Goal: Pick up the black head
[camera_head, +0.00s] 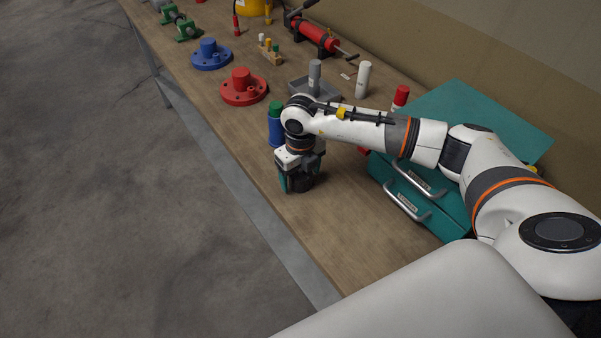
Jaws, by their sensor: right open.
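My right arm reaches in from the right over the wooden workbench (200,98). Its gripper (298,182) points down close to the bench top near the front edge, with its jaws open. A dark, black shape shows between and around the fingers. I cannot tell how much of it is the black head and how much is my gripper. No other black head stands out clearly. My left gripper is not in view.
A green-topped blue cylinder (275,125) stands just behind my gripper. Red (244,87) and blue (210,54) flanges lie farther along the bench. A teal toolbox (455,207) is at the right under my arm. The bench in front of the toolbox is clear.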

